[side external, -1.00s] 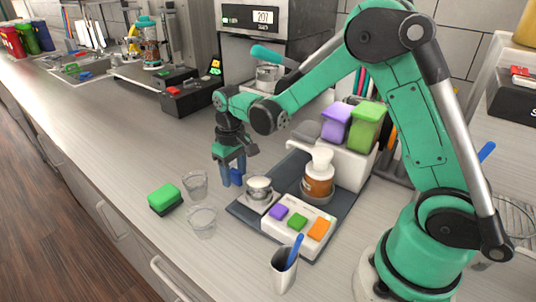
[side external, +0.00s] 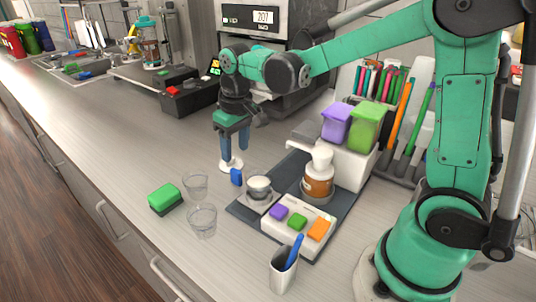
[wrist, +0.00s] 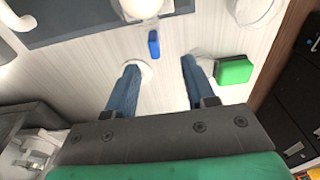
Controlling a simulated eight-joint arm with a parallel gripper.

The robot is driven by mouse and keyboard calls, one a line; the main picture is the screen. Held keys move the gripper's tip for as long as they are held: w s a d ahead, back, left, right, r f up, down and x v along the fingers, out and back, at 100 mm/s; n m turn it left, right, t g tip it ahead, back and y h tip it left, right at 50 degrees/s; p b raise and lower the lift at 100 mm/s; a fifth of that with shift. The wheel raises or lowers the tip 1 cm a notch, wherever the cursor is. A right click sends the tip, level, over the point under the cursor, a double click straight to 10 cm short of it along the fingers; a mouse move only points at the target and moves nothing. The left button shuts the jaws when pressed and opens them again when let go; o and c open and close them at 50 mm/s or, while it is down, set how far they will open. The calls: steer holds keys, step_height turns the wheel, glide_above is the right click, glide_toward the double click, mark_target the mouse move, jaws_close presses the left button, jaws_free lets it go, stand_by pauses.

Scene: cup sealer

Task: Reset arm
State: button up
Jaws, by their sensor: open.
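My gripper (side external: 231,158) hangs downward over the counter, left of the dark tray (side external: 240,208). In the wrist view its two blue fingers (wrist: 160,68) are apart, with nothing seen between them but counter. A small white round thing (side external: 232,164) is at the fingertips in the side view; it shows beside the left finger in the wrist view (wrist: 146,72). I cannot tell whether they touch.
Two clear glasses (side external: 202,221) and a green sponge (side external: 165,196) stand left. A machine with a display (side external: 249,18) stands behind.

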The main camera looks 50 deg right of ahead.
steer(key=s+a+r+t, duration=0.1)
steer(key=s+r+t, duration=0.2)
steer(key=s+t, duration=0.3)
steer(key=shift+s+a, duration=0.3)
steer(key=shift+s, duration=1.25)
